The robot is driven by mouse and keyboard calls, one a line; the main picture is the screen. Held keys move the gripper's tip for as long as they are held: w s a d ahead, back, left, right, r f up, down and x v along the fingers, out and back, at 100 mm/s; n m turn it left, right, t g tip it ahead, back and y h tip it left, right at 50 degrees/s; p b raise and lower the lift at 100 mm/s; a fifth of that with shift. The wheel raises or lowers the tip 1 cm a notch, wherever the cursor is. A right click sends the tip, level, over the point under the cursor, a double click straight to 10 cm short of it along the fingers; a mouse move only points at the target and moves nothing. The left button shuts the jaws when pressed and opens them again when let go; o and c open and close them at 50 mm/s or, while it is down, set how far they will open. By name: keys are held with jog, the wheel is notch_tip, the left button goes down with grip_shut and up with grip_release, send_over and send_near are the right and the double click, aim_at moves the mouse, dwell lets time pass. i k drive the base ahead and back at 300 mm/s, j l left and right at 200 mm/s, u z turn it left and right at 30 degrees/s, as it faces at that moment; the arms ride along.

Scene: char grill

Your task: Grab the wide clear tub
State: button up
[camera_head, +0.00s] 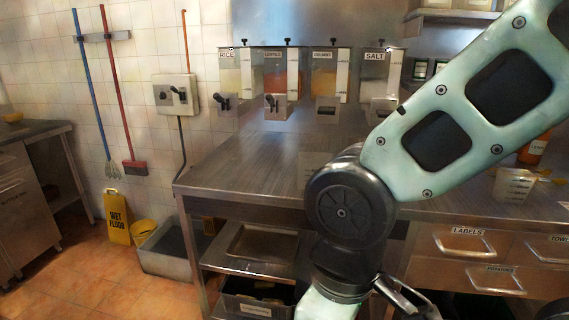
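A faint, clear, box-like shape (311,168) stands on the steel counter, just left of my arm's dark joint. It may be the wide clear tub; its right part is hidden behind my arm. A smaller translucent cup or tub (512,187) stands on the counter at the right, below my upper arm link. My gripper (408,302) is at the bottom edge, below the counter top and in front of the lower shelves. It is cut off by the frame, so its opening and anything in it cannot be made out. It is well apart from both clear containers.
Several dispensers (325,83) line the counter's back wall. An orange bottle (533,150) stands at the right. Drawers (465,243) and a shelf with a dark bin (255,300) lie below the counter (235,165). The counter's left part is clear. A yellow wet-floor sign (117,217) stands left.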

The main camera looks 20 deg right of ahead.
aim_at(307, 162)
jog(key=z, duration=0.35)
jog(key=i+l, duration=1)
jog(key=i, duration=0.05)
